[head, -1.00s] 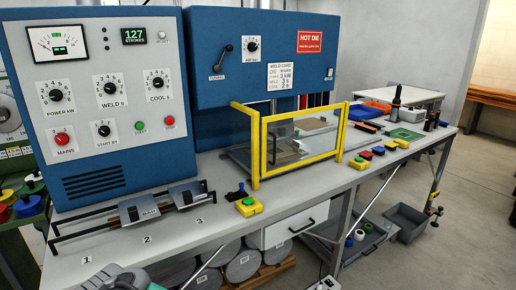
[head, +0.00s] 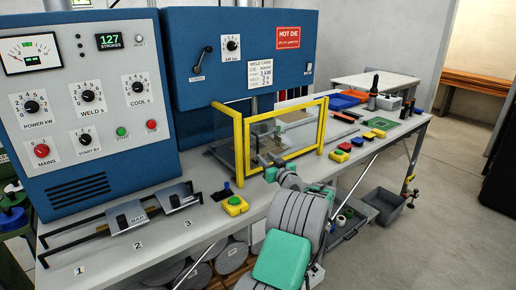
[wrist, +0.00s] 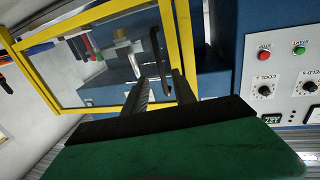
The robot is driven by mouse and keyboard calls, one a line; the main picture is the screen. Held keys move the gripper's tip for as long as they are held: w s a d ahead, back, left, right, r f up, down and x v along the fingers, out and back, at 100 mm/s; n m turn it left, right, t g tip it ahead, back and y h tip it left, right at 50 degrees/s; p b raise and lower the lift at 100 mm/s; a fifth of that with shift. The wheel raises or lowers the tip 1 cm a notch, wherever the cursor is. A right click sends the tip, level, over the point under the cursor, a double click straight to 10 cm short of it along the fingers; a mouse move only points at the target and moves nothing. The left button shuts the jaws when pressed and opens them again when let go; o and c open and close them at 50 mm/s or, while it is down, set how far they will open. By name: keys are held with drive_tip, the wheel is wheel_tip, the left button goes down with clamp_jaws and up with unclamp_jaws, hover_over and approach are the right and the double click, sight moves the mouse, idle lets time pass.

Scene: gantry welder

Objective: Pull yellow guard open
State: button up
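The yellow guard (head: 323,125) is a yellow frame with a clear panel, standing on the bench in front of the blue press. It looks closed. In the wrist view its frame (wrist: 187,50) fills the upper left, with a dark upright handle (wrist: 157,48) near one side. My gripper (head: 264,158) is at the front of the guard in the head view. In the wrist view my gripper (wrist: 160,78) has its two dark fingers apart, with the near end of the handle appearing between them. I cannot tell whether they touch it.
A yellow box with a green button (head: 235,206) and a small joystick (head: 227,188) are on the bench left of my arm. The blue control cabinet (head: 100,165) stands at left.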

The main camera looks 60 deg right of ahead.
sight(257, 150)
drive_tip(key=p+x, duration=0.2)
drive_tip(key=x, duration=0.5)
drive_tip(key=shift+w+d, duration=0.2)
drive_tip(key=shift+w, duration=0.1)
clamp_jaws()
idle(1.0)
